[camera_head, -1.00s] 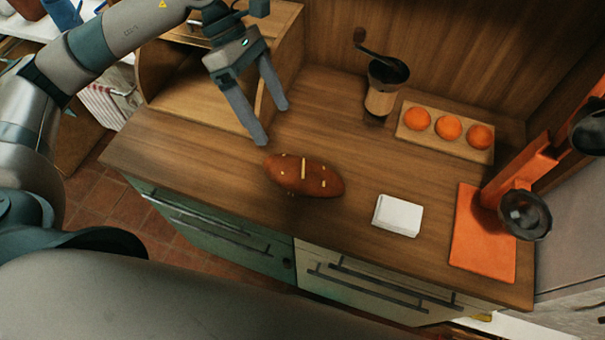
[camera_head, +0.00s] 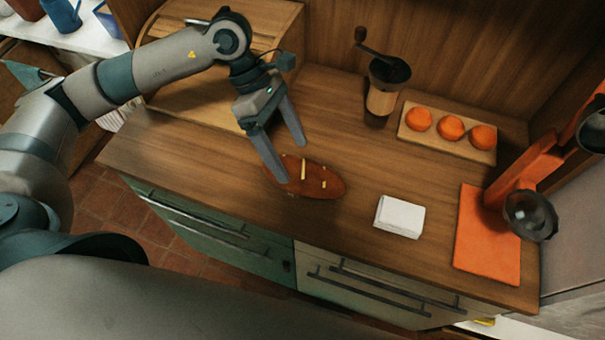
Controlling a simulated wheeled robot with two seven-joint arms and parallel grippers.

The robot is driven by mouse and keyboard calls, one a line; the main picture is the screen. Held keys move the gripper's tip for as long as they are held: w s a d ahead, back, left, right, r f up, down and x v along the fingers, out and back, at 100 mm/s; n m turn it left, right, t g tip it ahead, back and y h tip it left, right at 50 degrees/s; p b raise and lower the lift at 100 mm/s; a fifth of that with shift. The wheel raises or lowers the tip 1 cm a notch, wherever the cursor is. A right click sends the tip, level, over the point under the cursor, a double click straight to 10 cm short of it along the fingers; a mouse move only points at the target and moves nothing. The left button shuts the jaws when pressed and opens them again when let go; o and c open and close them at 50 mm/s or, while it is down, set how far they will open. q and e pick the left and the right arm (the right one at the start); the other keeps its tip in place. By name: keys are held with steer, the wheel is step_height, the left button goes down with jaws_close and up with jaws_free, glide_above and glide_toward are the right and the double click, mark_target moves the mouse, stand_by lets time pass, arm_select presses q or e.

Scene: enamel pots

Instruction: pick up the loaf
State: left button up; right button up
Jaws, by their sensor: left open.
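The loaf (camera_head: 322,184) is brown and oval with pale marks on top. It lies on the wooden counter near its front edge, left of the white block. My left gripper (camera_head: 294,164) comes in from the upper left and is open and empty. One fingertip overlaps the left end of the loaf in the picture, and the other is behind it. I cannot tell whether the fingertip touches the loaf. My right gripper is not in view.
A white block (camera_head: 399,217) lies right of the loaf. Behind stand a coffee grinder (camera_head: 382,98) and a wooden tray (camera_head: 450,146) with orange fruits. An orange mat (camera_head: 486,245) and orange stand are at the right. A wooden bread box (camera_head: 186,97) stands at the back left.

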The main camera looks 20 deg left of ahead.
mark_target(300, 165)
arm_select(q)
steer(key=x, duration=0.4)
steer(key=shift+w+d+f, duration=0.1)
steer(key=shift+w+d, duration=0.1)
steer(key=shift+d+f, duration=0.15)
steer(key=shift+f, duration=0.2)
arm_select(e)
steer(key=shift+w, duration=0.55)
arm_select(q)
steer(key=c, duration=1.3)
steer(key=shift+c, duration=0.5)
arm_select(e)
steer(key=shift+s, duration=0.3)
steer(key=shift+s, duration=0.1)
